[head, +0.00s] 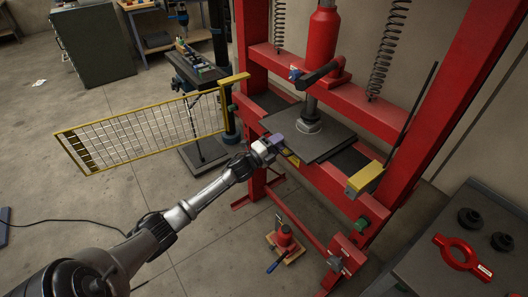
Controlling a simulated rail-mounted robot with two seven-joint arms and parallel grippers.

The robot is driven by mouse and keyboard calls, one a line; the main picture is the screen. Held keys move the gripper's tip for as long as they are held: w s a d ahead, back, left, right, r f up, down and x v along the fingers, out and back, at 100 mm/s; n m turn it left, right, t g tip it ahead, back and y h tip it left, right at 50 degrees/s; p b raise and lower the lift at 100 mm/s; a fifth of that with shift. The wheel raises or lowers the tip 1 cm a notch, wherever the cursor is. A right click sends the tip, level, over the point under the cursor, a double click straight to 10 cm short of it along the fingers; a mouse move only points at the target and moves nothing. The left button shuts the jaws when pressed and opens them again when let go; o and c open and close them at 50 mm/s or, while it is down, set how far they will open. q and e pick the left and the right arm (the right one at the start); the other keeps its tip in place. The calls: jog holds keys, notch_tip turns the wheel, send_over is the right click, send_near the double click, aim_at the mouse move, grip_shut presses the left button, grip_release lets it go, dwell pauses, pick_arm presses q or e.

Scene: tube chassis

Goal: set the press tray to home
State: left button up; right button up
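The press tray (325,141) is a flat dark plate lying on the bed of the red hydraulic press, below the ram. A round grey metal piece (308,127) stands on it under the ram. My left gripper (275,143) reaches in from the lower left and is at the tray's left front edge. A yellow part (291,158) shows just beside it, under that edge. The fingers are small and partly hidden, so I cannot tell whether they are shut on the tray. My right gripper is not in view.
A yellow mesh guard (145,132) stands open left of the press. A small red jack (285,237) sits on the floor below the bed. A dark bench with a red ring tool (458,253) is at lower right. A drill press stands behind the guard.

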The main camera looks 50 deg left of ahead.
pick_arm(q)
jog(key=s+f+p, duration=0.2)
jog(key=s, duration=1.1)
jog(key=shift+f, duration=0.25)
jog(key=shift+a, duration=0.1)
